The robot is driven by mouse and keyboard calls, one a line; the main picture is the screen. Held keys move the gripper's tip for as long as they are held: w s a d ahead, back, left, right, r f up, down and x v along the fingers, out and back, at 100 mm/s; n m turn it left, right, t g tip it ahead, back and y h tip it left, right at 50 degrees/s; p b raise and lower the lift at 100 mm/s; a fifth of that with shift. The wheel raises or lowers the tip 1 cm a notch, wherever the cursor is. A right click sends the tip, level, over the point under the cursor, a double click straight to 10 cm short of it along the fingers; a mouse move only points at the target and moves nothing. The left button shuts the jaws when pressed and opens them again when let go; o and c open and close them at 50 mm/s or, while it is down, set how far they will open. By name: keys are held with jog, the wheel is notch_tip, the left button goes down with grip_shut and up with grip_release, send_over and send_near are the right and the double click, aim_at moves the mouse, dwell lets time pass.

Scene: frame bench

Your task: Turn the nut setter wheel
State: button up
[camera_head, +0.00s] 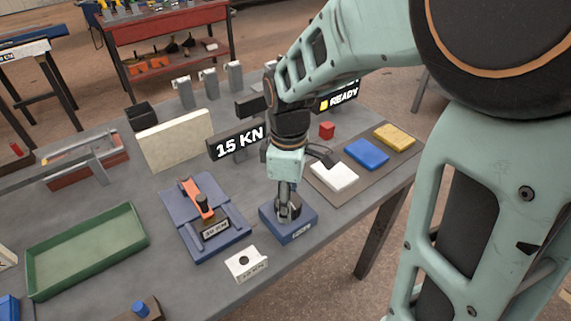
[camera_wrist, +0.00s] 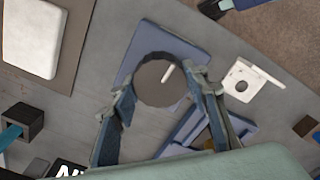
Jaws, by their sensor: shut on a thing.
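The nut setter wheel (camera_wrist: 157,84) is a dark round disc with a white pointer mark, on a blue base block (camera_wrist: 190,42). In the head view the blue base (camera_head: 305,226) stands near the front edge of the bench, and my gripper hides much of the wheel. My gripper (camera_head: 287,212) points down over it from above. In the wrist view the two fingers of my gripper (camera_wrist: 165,92) stand on opposite sides of the wheel and are shut on it. The pointer mark slants toward the upper right in the wrist view.
Left of the base is a blue fixture (camera_head: 184,237) with an orange lever (camera_head: 196,196). A white bracket (camera_head: 246,263) lies in front. A "15 KN" display (camera_head: 237,142) stands behind. A mat with white, blue (camera_head: 366,153) and yellow blocks is right; a green tray (camera_head: 88,284) is left.

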jog(key=m, duration=0.4)
dwell(0.4)
jog(key=o, duration=1.2)
jog(key=shift+c, duration=0.2)
jog(key=shift+r, duration=0.15)
notch_tip(320, 180, up, 12)
